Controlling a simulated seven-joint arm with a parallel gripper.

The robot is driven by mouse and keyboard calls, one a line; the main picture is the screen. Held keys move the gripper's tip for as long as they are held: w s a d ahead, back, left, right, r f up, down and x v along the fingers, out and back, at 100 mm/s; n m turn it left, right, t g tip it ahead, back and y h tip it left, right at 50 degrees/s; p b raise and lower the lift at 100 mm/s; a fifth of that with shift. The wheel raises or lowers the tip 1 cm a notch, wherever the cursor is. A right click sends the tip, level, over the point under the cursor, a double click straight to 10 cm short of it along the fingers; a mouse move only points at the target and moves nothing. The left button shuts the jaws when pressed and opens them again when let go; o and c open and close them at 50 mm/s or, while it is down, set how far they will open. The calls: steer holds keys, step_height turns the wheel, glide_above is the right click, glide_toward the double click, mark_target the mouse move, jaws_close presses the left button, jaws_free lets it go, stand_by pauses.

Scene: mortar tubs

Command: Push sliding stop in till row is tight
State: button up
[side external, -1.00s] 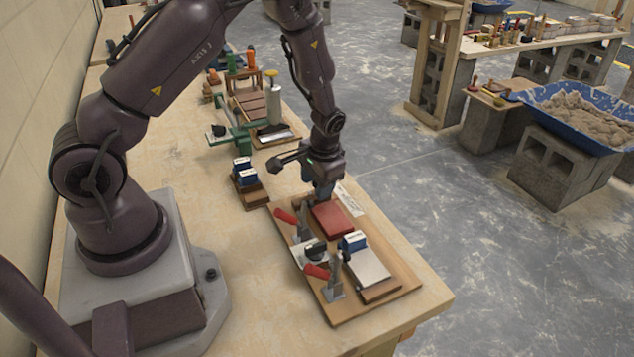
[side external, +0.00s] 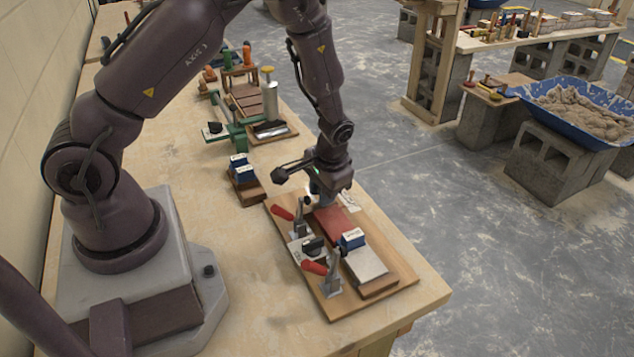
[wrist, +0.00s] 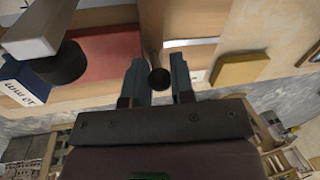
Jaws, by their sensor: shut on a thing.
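My gripper (side external: 322,200) is low over the far end of the wooden board fixture (side external: 388,247). In the wrist view my gripper (wrist: 159,86) has its two fingers close on either side of a round black knob (wrist: 158,79). What lies under the knob is hidden. A red block (side external: 333,226) lies on the board beside my gripper; it also shows left of the fingers in the wrist view (wrist: 98,58). Nearer the camera is a pale flat block (side external: 367,263). A blue block with a white label (side external: 351,239) stands by it.
Two toggle clamps with red handles (side external: 314,267) (side external: 283,212) stand on the board's left side, with another black knob (side external: 314,246) between them. Blue labelled pieces (side external: 241,168) and a green device (side external: 228,130) stand farther back. The bench front is mostly clear.

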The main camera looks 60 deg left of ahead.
steer(key=o, duration=0.8)
steer(key=shift+d, duration=0.1)
steer(key=shift+c, duration=0.2)
steer(key=shift+r, duration=0.1)
step_height(320, 180, up, 13)
steer(key=d, duration=0.2)
steer(key=shift+w+d+f, duration=0.2)
steer(key=shift+w, duration=0.05)
steer(key=s+d+r+m+t+h, duration=0.1)
steer(key=s+d+r+t, duration=0.1)
steer(key=s+r, duration=0.6)
steer(key=s+d+r+m+t+h, duration=0.1)
steer(key=s+d+r+t, duration=0.2)
steer(key=s+r, duration=0.5)
step_height(320, 180, up, 2)
steer(key=shift+s+d+t, duration=0.2)
steer(key=shift+s+t, duration=0.05)
steer(key=shift+t, duration=0.25)
